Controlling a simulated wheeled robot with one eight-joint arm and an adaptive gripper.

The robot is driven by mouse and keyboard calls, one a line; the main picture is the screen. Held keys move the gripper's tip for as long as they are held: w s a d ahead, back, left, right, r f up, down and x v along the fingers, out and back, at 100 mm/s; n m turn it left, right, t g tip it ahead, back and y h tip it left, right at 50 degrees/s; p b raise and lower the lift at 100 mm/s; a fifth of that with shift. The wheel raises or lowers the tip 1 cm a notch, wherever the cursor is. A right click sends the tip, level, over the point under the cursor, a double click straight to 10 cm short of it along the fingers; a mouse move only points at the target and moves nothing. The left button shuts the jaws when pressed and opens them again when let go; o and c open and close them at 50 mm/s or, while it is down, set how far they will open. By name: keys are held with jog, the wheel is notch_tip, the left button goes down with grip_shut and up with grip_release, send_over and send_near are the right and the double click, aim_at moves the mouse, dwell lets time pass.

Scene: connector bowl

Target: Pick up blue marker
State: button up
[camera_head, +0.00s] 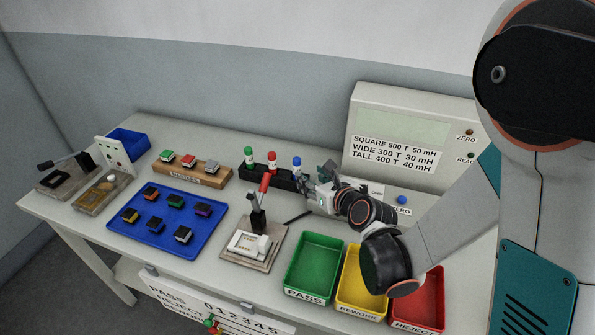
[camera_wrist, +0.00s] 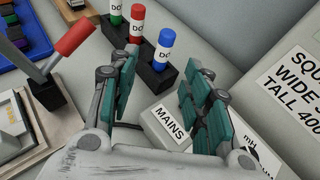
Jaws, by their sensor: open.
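The blue marker (camera_head: 297,168) stands upright in the right end of a black holder (camera_head: 283,181), beside a red-capped and a green-capped marker. In the wrist view the blue marker (camera_wrist: 164,48) stands beyond my fingers, a little above the gap between them. My gripper (camera_head: 322,178) is open, just right of the blue marker in the head view. In the wrist view my gripper (camera_wrist: 162,88) has its teal finger pads apart with nothing held between them. The left finger hides part of the holder (camera_wrist: 155,78).
A red marker (camera_head: 271,161) and a green marker (camera_head: 249,157) stand left of the blue one. A box labelled MAINS (camera_wrist: 168,124) lies under my fingers. A fixture with a red-handled lever (camera_head: 262,195) stands in front. The large meter (camera_head: 412,135) is behind right.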

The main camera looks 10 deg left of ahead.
aim_at(299, 167)
jog(key=b+x, duration=0.1)
jog(key=x, duration=0.6)
jog(key=shift+f, duration=0.1)
jog(key=shift+w+d+b+x, duration=0.15)
jog(key=shift+b+x, duration=0.45)
jog(key=shift+x, duration=0.75)
jog(key=shift+w+d+b+x, duration=0.1)
jog(key=shift+b+x, duration=0.45)
jog(key=shift+x, duration=0.8)
grip_shut()
